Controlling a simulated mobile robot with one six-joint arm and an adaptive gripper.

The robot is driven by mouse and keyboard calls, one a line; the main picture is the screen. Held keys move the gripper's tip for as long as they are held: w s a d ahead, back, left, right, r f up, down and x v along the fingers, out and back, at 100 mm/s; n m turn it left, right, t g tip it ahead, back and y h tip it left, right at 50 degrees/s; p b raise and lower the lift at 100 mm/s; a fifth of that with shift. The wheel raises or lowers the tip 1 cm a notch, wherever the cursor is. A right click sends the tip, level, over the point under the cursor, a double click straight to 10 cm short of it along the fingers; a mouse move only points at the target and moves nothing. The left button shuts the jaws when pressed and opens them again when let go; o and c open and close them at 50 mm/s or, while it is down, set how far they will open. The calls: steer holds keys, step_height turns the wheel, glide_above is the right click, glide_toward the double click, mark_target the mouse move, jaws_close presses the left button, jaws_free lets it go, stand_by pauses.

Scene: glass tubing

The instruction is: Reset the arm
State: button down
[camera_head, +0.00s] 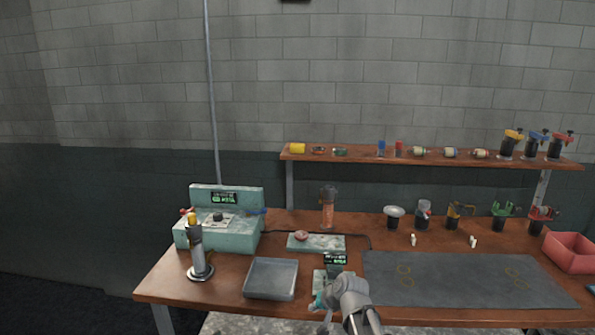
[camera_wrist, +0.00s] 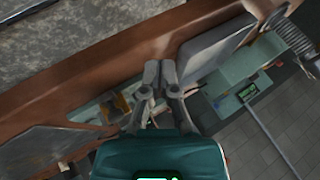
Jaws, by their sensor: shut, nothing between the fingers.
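My gripper (camera_wrist: 160,72) shows in the wrist view with its two grey fingers together and nothing between them. Its teal body with a green display fills the bottom of that view. In the head view my grey arm reaches up from the bottom edge to the table's front edge, right of the grey tray (camera_head: 270,279). The fingertips are hard to make out there. In the wrist view the fingers lie across the image of the wooden table (camera_wrist: 110,68), beside the tray (camera_wrist: 213,45); I cannot tell the distance.
The teal machine (camera_head: 218,236) stands at the table's left, behind a metal burner stand (camera_head: 198,262). A dark mat (camera_head: 465,280) covers the right front. Several torches and pots stand behind it. A red bin (camera_head: 570,252) is far right. A shelf (camera_head: 430,160) holds small parts.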

steer(key=s+d+f+n+g+h+p, duration=0.1)
steer(key=s+d+g+h, duration=0.4)
steer(key=s+d, duration=0.7)
steer(key=s+p, duration=0.1)
steer(key=s, duration=0.2)
steer(key=shift+n+g, duration=0.3)
steer(key=shift+n, duration=0.1)
